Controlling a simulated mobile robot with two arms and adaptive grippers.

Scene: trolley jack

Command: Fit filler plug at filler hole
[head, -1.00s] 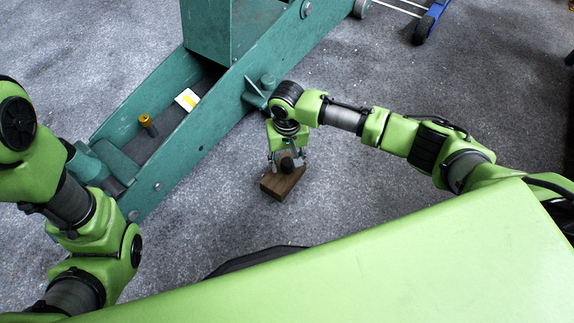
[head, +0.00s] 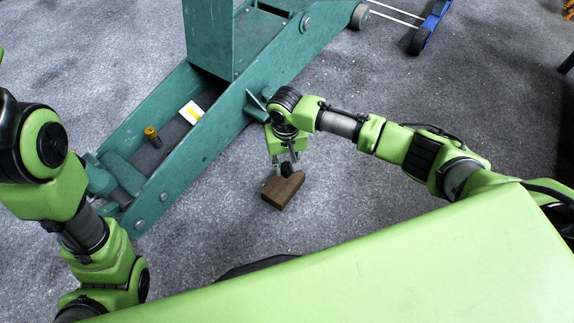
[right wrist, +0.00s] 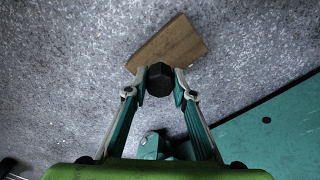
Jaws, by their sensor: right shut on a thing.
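The filler plug is a small black hexagonal piece (right wrist: 159,80), held between the fingertips of my right gripper (right wrist: 160,88). In the head view the plug (head: 286,169) shows dark below that gripper (head: 285,163), over a brown wooden block (head: 285,192) on the floor. Whether the plug touches the block, I cannot tell. The green trolley jack (head: 215,124) lies to the left of the gripper. An upright yellow-topped post (head: 151,133) stands between its side plates. I cannot make out the filler hole for certain. My left gripper is out of view; only its arm shows.
A white card with a yellow mark (head: 191,112) lies inside the jack frame. The jack's near side plate (head: 190,150) stands close to my right wrist. A blue wheeled item (head: 428,25) is at the top right. Grey floor around the block is clear.

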